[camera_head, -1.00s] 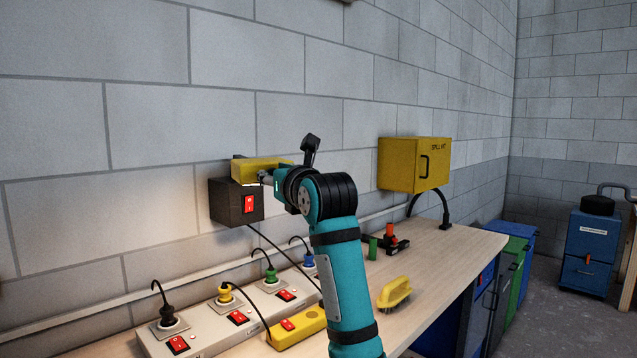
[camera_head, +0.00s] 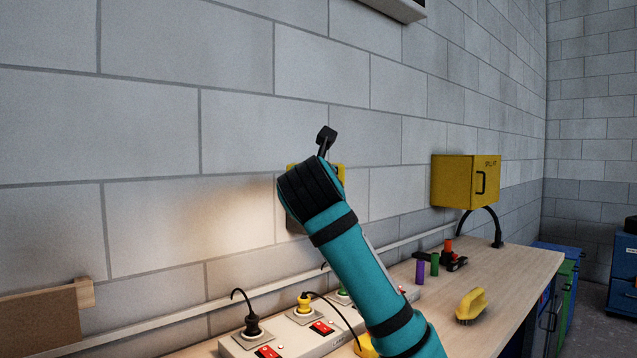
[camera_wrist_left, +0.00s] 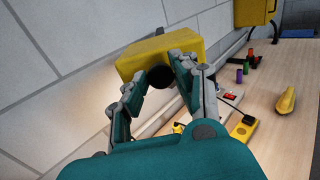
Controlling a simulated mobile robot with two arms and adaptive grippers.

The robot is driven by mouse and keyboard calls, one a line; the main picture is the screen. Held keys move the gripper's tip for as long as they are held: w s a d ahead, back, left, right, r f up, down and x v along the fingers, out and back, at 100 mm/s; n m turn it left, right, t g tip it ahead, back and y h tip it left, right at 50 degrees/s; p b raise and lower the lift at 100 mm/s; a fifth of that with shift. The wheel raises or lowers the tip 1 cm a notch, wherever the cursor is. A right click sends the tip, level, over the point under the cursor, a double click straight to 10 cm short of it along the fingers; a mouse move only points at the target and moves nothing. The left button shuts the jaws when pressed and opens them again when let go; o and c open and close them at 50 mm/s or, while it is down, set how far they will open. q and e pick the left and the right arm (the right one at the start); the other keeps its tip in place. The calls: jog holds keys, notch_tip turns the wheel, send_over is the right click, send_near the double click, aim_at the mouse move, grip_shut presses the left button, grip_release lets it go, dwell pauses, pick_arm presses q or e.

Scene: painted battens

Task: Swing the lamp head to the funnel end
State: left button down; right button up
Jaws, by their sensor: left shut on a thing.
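A yellow box-shaped head (camera_head: 340,173), which I take for the lamp head, is at the wall, mostly behind my arm in the head view. In the left wrist view the yellow head (camera_wrist_left: 160,52) has a round black part facing me. My left gripper (camera_wrist_left: 157,85) is shut on it; the exact contact is hard to see. Its fingers are hidden behind my teal arm in the head view. A warm light patch lies on the wall to the left. I see no funnel that I can make out. My right gripper is not in view.
Power strips with plugs (camera_head: 285,340) line the bench's back edge below my arm. A purple cylinder (camera_head: 420,272), a green cylinder (camera_head: 435,264) and a yellow brush (camera_head: 470,305) stand further right. A yellow cabinet (camera_head: 465,182) hangs on the wall. A brown board (camera_head: 40,318) is at lower left.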

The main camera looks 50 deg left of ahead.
pick_arm(q)
jog(key=shift+r, duration=0.25)
jog(key=c, duration=1.4)
grip_release()
jog(key=o, duration=0.4)
jog(key=shift+w+a+f, duration=0.1)
jog(key=shift+f, duration=0.05)
jog(key=v, duration=1.2)
